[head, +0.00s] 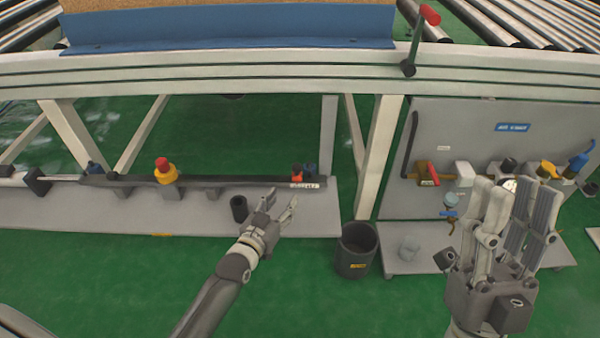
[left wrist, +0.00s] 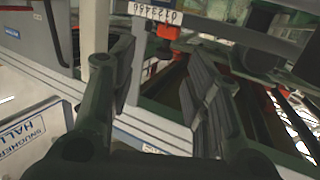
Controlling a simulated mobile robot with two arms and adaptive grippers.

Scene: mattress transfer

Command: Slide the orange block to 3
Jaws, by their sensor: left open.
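The small orange block (head: 297,176) sits at the right end of the dark rail (head: 230,182), just above a white number scale (head: 305,185). In the left wrist view the scale (left wrist: 158,13) shows upside down, with a red-orange part (left wrist: 168,32) just below it. My left gripper (head: 282,199) is open and empty, a little below and left of the block in the picture, apart from it. Its two fingers also show spread in the left wrist view (left wrist: 160,65). My right gripper (head: 518,188) points up at the right with its fingers spread, holding nothing visible.
A red-and-yellow button (head: 164,171) stands further left on the rail. A black cup (head: 239,208) stands on the grey shelf near my left gripper. A dark bin (head: 356,250) is on the green floor. A valve panel (head: 450,130) stands behind my right gripper.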

